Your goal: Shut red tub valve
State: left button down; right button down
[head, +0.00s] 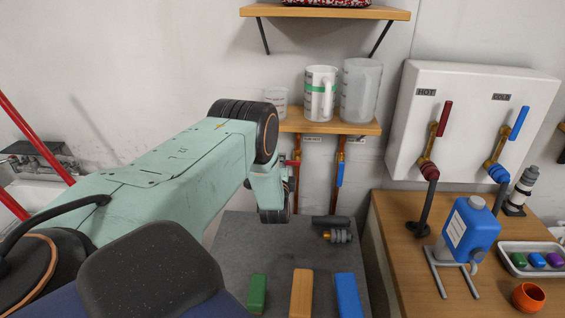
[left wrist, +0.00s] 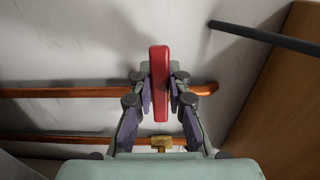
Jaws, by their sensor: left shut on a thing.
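The red tub valve handle (head: 293,163) is on a copper pipe under the small wall shelf, partly hidden by my left arm. In the left wrist view, the red handle (left wrist: 160,84) lies between the fingers of my left gripper (left wrist: 161,72), which is shut on it. The handle stands across the copper pipe (left wrist: 60,92) there. In the head view my left wrist hides the fingers. The blue tub valve handle (head: 340,174) hangs along its own pipe, to the right. My right gripper is not in view.
The shelf (head: 330,127) above holds jugs. At right, a wooden counter (head: 385,225) bears a blue jug (head: 468,230); a hot/cold wall box (head: 465,95) hangs above. A dark bar crosses the wrist view.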

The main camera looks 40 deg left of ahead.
pick_arm(q)
jog(key=shift+a+r, duration=0.1)
jog(key=shift+r, duration=0.05)
dwell(0.3)
jog(key=c, duration=1.3)
grip_release()
jog(key=shift+s, duration=0.1)
jog(key=v, duration=1.2)
